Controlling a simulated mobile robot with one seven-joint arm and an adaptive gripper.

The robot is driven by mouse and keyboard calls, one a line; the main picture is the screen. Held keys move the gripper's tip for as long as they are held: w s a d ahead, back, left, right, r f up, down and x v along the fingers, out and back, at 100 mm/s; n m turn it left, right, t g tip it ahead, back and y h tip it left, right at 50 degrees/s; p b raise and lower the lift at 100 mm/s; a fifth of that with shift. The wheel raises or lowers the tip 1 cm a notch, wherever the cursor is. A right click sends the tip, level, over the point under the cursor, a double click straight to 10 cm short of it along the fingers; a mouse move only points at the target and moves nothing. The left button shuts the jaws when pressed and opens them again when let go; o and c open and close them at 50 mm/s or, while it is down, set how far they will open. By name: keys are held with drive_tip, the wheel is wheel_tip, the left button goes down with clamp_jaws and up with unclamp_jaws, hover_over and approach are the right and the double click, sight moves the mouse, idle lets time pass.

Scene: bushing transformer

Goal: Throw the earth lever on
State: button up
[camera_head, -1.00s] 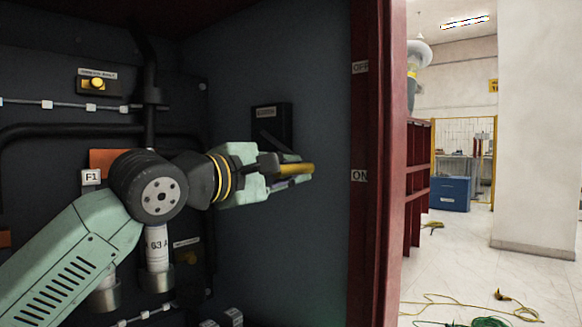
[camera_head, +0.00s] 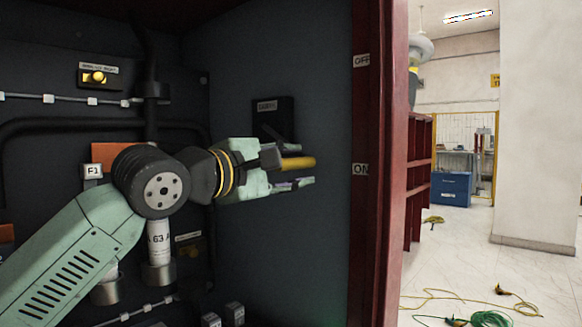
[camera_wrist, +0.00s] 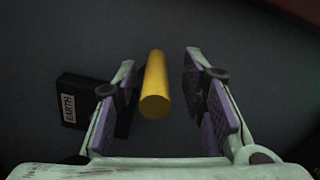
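The earth lever's yellow handle (camera_head: 298,163) sticks out from its black box (camera_head: 273,117) on the cabinet's side wall. In the head view it is about level with the ON mark (camera_head: 360,170). My gripper (camera_head: 300,166) is around the handle with its fingers spread. In the wrist view, the handle (camera_wrist: 155,87) lies between the two open fingers of my gripper (camera_wrist: 162,85), nearer the left finger, with gaps on both sides. The EARTH label (camera_wrist: 68,108) shows to the left. Part of the lever's base is hidden behind my gripper.
A yellow knob (camera_head: 97,77), black pipes and fittings line the back panel. Outside are a blue box (camera_head: 451,189) and cables on the floor.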

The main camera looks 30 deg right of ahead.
drive_tip(key=shift+a, duration=0.1)
drive_tip(key=v, duration=0.7)
drive_tip(key=shift+a+r, duration=0.1)
drive_tip(key=shift+r, duration=0.05)
